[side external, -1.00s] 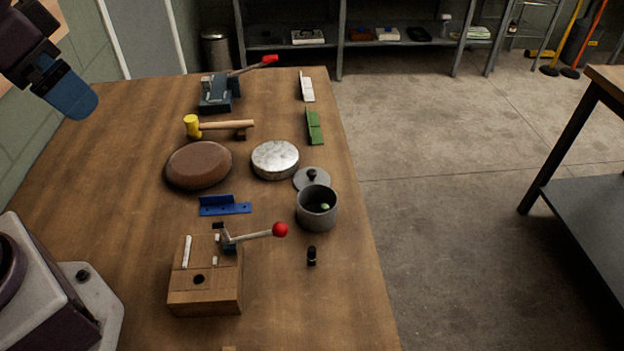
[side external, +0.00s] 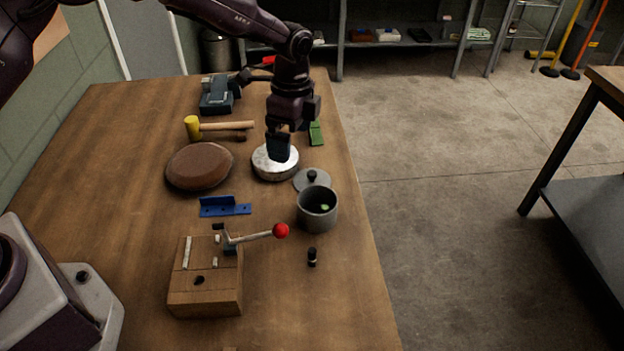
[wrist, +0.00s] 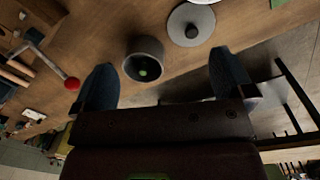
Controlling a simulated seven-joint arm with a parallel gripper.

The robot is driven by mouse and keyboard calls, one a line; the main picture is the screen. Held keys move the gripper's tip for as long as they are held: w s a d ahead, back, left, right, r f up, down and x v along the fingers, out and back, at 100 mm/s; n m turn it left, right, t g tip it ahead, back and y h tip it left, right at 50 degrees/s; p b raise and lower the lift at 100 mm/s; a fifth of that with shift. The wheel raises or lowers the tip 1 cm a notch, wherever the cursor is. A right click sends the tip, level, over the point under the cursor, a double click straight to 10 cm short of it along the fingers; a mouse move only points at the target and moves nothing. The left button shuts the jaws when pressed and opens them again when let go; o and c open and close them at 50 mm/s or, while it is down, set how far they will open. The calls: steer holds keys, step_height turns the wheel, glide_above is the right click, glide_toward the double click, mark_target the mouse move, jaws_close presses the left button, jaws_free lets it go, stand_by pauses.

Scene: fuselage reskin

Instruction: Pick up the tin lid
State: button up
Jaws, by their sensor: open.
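The tin lid is a round grey disc with a black knob (side external: 320,183). It lies on the wooden bench beside the open grey tin (side external: 318,212), close to its rim. In the wrist view the lid (wrist: 180,22) is at the top, beyond and between my fingertips, with the tin (wrist: 143,62) left of it. The tin holds something small and green. My gripper (side external: 280,150) is open and empty, fingers pointing down. In the side view it overlaps the silver round tin-like disc (side external: 265,170) left of the lid; its exact height is unclear. It also shows in the wrist view (wrist: 165,80).
A brown round pad (side external: 199,166), a yellow-headed mallet (side external: 193,128), a blue bracket (side external: 225,208) and a wooden block with a red-knobbed clamp (side external: 205,285) stand left of the lid. A small black piece (side external: 312,257) is nearer. The bench's right edge is close.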

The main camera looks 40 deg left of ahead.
steer(key=w+f+m, duration=0.1)
steer(key=w+m, duration=0.1)
steer(key=m, duration=0.4)
glide_above(312, 172)
steer(key=shift+t, duration=0.4)
steer(key=f, duration=0.6)
steer(key=shift+s+a, duration=0.15)
steer(key=shift+s, duration=0.05)
steer(key=f, duration=0.5)
steer(key=shift+w+d+f, duration=0.15)
steer(key=shift+d+f, duration=0.05)
steer(key=shift+f, duration=0.05)
steer(key=c, duration=0.7)
